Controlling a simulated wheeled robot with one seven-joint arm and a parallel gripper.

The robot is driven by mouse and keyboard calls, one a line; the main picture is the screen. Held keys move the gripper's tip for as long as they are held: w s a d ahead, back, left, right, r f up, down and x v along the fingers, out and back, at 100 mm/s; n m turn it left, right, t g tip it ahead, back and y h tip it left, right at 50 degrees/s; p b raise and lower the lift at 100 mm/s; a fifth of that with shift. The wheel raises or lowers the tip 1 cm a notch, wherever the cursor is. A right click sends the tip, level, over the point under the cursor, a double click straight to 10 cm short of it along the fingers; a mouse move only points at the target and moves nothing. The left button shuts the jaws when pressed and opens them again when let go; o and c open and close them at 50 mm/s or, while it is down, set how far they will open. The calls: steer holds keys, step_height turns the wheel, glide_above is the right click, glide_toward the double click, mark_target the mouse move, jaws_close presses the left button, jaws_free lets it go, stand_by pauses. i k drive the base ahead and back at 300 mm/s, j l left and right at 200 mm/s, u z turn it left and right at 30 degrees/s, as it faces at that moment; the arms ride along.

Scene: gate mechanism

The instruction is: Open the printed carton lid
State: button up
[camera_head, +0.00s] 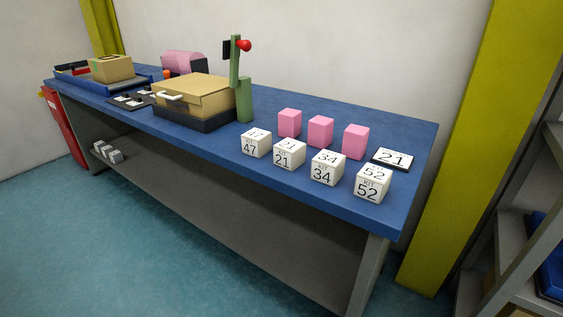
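A tan carton (185,106) sits in a dark base (203,124) on the blue bench, left of the middle. Its tan lid (197,90) lies over the top and looks down, perhaps slightly tilted. No print can be made out on it from here. A white handle (169,97) shows at the lid's front left edge. A green post (239,85) with a red knob (246,45) and a dark plate stands upright close to the carton's right side. My gripper is not in view.
Several white numbered cubes (289,153) and pink blocks (321,131) stand on the right of the bench (408,133), by a plate marked 21 (393,158). A smaller box (111,68) sits far left. The floor (130,230) in front is clear.

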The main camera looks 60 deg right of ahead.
mark_target(189, 88)
steer(key=i+l+z, duration=0.1)
steer(key=l, duration=0.25)
steer(key=i+l+z, duration=0.1)
steer(key=l, duration=0.2)
steer(key=i+l, duration=0.1)
steer(key=l, duration=0.25)
steer(key=i+l+z, duration=0.15)
steer(key=l, duration=0.15)
steer(key=k, duration=0.05)
